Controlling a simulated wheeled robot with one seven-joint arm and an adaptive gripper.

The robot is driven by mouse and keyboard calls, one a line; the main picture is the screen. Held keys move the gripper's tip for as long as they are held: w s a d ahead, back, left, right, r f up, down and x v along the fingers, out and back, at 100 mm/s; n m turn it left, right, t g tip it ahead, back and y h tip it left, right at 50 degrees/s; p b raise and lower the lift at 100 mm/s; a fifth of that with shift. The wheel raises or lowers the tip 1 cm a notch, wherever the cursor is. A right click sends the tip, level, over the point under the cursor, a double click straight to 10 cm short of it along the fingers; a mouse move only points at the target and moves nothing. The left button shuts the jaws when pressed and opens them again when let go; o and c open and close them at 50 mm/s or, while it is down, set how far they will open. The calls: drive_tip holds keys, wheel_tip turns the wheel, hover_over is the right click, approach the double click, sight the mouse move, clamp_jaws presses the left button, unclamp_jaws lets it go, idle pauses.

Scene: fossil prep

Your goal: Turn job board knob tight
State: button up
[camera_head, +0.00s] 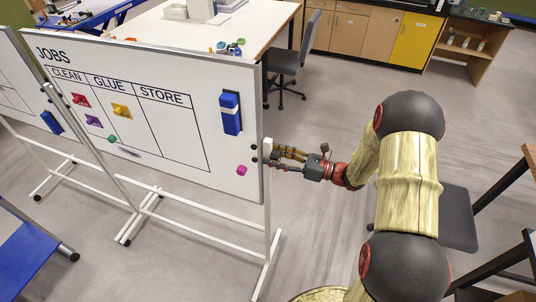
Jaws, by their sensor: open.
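The job board (185,150) is a white board on a white stand, headed JOBS, with columns CLEAN, GLUE and STORE. Small dark knobs (267,141) show at its right edge, on the upright of the stand. My gripper (275,160) reaches in from the right, with its open fingers pointing left at this edge, close to the knobs. I cannot tell whether a finger touches a knob. The fingertips partly cover this spot, and the knobs are too small to show how tight they are.
Coloured magnets (121,110) and a blue eraser (230,112) are on the board. A second board (22,95) stands at the left. A grey chair (292,62) and a white table (160,35) are behind. Open floor (190,262) lies in front of the board.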

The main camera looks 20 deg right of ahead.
sight(266, 154)
drive_tip(key=v, duration=0.9)
drive_tip(key=shift+s+d, duration=0.1)
drive_tip(key=w+a+n+b, duration=0.2)
drive_tip(key=n+b, duration=0.1)
drive_tip(key=a+n+b, duration=0.1)
drive_tip(key=a, duration=0.1)
drive_tip(key=shift+w+f+n, duration=0.2)
drive_tip(key=shift+w+n, duration=0.1)
drive_tip(key=shift+w, duration=0.1)
drive_tip(key=shift+w+a+r, duration=0.15)
drive_tip(key=shift+w+a, duration=0.05)
drive_tip(key=shift+a, duration=0.1)
drive_tip(key=x, duration=0.7)
drive_tip(key=shift+d, duration=0.1)
drive_tip(key=shift+c, duration=1.2)
drive_tip(key=c, duration=1)
